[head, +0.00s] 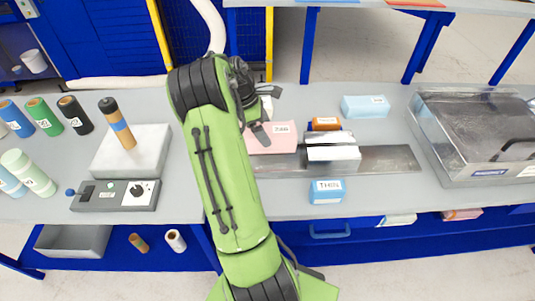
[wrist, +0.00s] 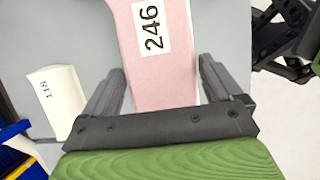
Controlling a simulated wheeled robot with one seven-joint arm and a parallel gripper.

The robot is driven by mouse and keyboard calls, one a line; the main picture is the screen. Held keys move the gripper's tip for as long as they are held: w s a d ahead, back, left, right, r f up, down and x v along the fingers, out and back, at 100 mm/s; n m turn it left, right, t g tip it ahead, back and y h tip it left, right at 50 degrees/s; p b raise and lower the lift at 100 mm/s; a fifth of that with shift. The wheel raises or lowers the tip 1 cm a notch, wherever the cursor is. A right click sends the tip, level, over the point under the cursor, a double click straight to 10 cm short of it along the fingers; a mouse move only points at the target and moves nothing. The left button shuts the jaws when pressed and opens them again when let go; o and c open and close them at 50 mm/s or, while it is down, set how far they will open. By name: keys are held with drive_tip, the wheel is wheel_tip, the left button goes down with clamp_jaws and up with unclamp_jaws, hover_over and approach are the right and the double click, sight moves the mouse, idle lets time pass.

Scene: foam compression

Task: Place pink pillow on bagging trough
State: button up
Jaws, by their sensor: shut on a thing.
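The pink pillow (head: 280,146) with a white label shows beside my forearm in the head view, over or at the left end of the flat metal trough (head: 390,160). My gripper (head: 262,118) is partly hidden by my arm there. In the wrist view the pink pillow (wrist: 165,75), labelled 246, lies between the two fingers of my gripper (wrist: 163,82), which is shut on it. I cannot tell whether the pillow touches the trough. A shiny metal raised part (head: 333,153) stands at the trough's middle.
A blue block (head: 327,191) lies in front of the trough, and a light blue block (head: 365,107) and an orange-brown one (head: 325,124) behind it. A large metal box (head: 475,135) stands at right.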

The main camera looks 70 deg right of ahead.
sight(248, 130)
wheel_tip(248, 130, down, 10)
drive_tip(key=shift+r+b, duration=0.1)
drive_tip(key=shift+b, duration=0.35)
drive_tip(key=shift+d, duration=0.1)
drive_tip(key=shift+c, duration=0.4)
drive_tip(key=o, duration=0.9)
drive_tip(key=shift+c, duration=0.2)
drive_tip(key=p+v, duration=0.1)
drive_tip(key=v, duration=1.1)
drive_tip(key=shift+r+p, duration=0.1)
drive_tip(key=shift+p, duration=0.2)
drive_tip(key=w+a+r+m+t, duration=0.25)
drive_tip(key=a+r, duration=0.35)
drive_tip(key=a, duration=0.5)
drive_tip(key=w+a+r+m+t, duration=0.1)
drive_tip(key=a+r+t, duration=0.2)
drive_tip(key=a+r, duration=0.65)
drive_tip(key=s+a+f+m+t+y, duration=0.1)
drive_tip(key=s+a+t, duration=0.1)
drive_tip(key=s+a, duration=0.3)
drive_tip(key=s+a+f+m+t+y, duration=0.1)
drive_tip(key=s+a, duration=0.4)
drive_tip(key=a, duration=0.8)
drive_tip(key=shift+s+a+f+t, duration=0.25)
drive_tip(key=shift+a+f+t, duration=0.15)
drive_tip(key=shift+t, duration=0.15)
